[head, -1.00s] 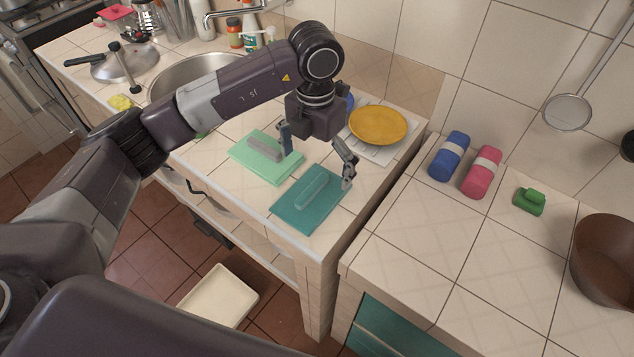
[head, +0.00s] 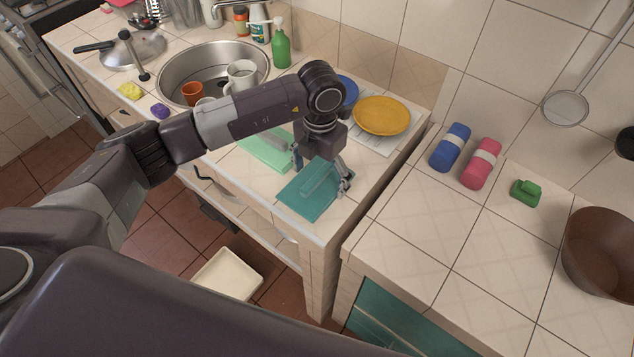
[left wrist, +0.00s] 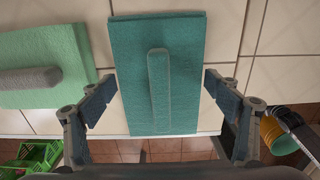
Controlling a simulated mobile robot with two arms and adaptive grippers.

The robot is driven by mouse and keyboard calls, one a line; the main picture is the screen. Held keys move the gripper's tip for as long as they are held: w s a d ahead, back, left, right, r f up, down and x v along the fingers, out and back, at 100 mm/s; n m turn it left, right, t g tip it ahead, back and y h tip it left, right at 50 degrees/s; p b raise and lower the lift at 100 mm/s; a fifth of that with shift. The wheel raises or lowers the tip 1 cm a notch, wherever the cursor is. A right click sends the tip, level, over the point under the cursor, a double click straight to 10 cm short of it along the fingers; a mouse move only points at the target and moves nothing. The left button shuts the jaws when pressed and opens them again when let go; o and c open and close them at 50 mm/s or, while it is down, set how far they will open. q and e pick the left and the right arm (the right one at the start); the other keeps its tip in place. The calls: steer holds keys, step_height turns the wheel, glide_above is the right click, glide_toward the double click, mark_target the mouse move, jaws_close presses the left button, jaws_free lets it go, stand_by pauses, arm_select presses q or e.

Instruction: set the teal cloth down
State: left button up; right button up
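The teal cloth (head: 296,204) lies flat on the tiled counter near its front right corner, with a raised grip bar along its middle. It also shows in the left wrist view (left wrist: 185,108). My left gripper (head: 322,174) is low over the cloth. In the left wrist view my left gripper (left wrist: 161,86) has its fingers wide apart near the cloth's two long sides, with the bar between them and clear of both. I cannot tell whether the fingertips touch the cloth. My right gripper is in neither view.
A mint cloth (head: 257,152) with a grey bar lies close on the left. A yellow plate (head: 381,115) is behind. The sink (head: 172,73) holds an orange cup (head: 192,92) and white mug (head: 242,75). A gap separates the right counter (head: 415,235).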

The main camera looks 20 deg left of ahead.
arm_select(q)
steer(key=c, duration=0.6)
steer(key=shift+r, duration=0.1)
